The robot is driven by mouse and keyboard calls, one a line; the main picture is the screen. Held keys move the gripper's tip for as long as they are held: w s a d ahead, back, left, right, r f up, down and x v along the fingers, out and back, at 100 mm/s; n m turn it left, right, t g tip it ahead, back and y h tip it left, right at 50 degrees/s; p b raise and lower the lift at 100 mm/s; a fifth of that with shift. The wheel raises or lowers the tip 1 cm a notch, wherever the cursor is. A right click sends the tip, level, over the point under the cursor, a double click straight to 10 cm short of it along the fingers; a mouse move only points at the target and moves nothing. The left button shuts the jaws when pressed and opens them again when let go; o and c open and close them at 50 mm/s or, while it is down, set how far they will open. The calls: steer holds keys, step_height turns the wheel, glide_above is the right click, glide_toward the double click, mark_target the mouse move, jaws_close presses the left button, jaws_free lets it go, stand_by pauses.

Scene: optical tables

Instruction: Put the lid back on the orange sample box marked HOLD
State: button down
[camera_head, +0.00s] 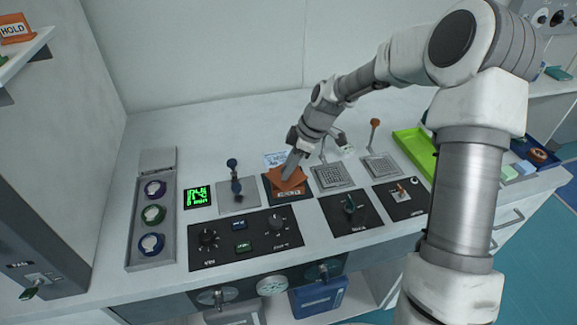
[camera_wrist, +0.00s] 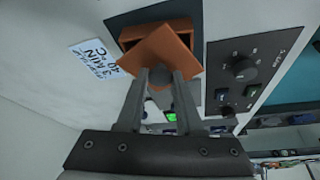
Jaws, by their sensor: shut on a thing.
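My gripper (camera_head: 292,166) is shut on the orange lid (camera_head: 286,179), by what looks like a grey knob on it. The lid is a flat square plate, turned askew to the box below. The orange sample box (camera_head: 289,193) sits on a dark pad on the bench, with a label on its front too small to read surely. In the wrist view, the lid (camera_wrist: 162,50) covers part of the open box (camera_wrist: 184,27), and the fingertips (camera_wrist: 161,76) meet at the knob. I cannot tell whether lid and box touch.
An orange piece marked HOLD (camera_head: 15,29) stands on the upper left shelf. A lever (camera_head: 235,179) stands left of the box. A knob panel (camera_head: 246,239) lies in front. A written note (camera_head: 276,159) lies behind. A green tray (camera_head: 415,150) is at right.

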stand_by(0.3)
jaws_free()
stand_by(0.5)
steer(key=shift+r+p, duration=2.3)
steer(key=shift+r, duration=1.25)
jaws_close()
